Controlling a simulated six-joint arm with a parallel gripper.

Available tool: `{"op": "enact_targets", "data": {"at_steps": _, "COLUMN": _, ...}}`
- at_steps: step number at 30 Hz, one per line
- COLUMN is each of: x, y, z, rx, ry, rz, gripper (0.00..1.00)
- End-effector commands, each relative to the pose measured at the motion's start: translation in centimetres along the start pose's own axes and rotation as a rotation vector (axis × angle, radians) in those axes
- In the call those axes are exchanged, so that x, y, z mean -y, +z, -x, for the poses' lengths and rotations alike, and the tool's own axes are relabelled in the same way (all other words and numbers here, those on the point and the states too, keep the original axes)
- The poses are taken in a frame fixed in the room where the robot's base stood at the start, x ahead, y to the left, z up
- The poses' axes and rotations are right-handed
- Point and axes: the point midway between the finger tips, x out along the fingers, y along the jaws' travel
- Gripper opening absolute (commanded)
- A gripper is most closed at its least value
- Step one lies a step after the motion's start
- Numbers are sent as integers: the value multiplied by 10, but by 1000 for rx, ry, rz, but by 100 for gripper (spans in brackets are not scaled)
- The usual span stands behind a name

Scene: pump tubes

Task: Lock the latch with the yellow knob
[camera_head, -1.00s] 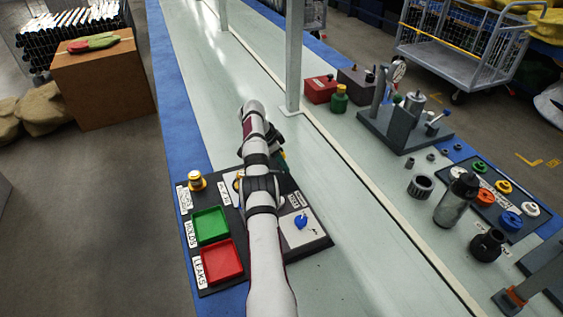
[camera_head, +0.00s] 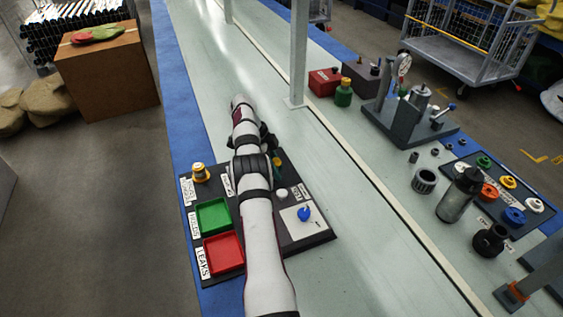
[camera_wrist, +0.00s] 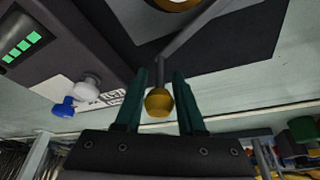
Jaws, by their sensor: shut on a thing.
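In the wrist view the yellow knob (camera_wrist: 158,102) sits between the two dark green fingers of my gripper (camera_wrist: 161,98), which is shut on it. A thin grey latch rod (camera_wrist: 190,36) runs from the knob up and right over a dark plate. In the head view my arm hides most of the latch. A bit of yellow (camera_head: 277,161) shows just right of my wrist, over the far right part of the black board (camera_head: 294,181). I cannot tell from there how far the latch is turned.
A white knob (camera_head: 282,192) and a blue knob (camera_head: 304,214) stand on the board near my arm. A green tray (camera_head: 213,215), a red tray (camera_head: 223,252) and a brass fitting (camera_head: 200,172) lie left.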

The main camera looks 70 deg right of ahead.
Motion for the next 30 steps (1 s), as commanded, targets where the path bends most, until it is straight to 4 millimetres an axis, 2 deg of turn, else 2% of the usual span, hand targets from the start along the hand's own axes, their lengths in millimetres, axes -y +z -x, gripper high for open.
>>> {"op": "enact_targets", "data": {"at_steps": 6, "x": -14, "y": 11, "z": 5, "rx": 0, "ry": 60, "rz": -149, "gripper": 0}}
{"op": "enact_targets", "data": {"at_steps": 15, "x": -26, "y": 22, "z": 9, "rx": -2, "ry": 115, "rz": -283, "gripper": 0}}
{"op": "enact_targets", "data": {"at_steps": 30, "x": -31, "y": 26, "z": 11, "rx": 1, "ry": 139, "rz": -339, "gripper": 0}}
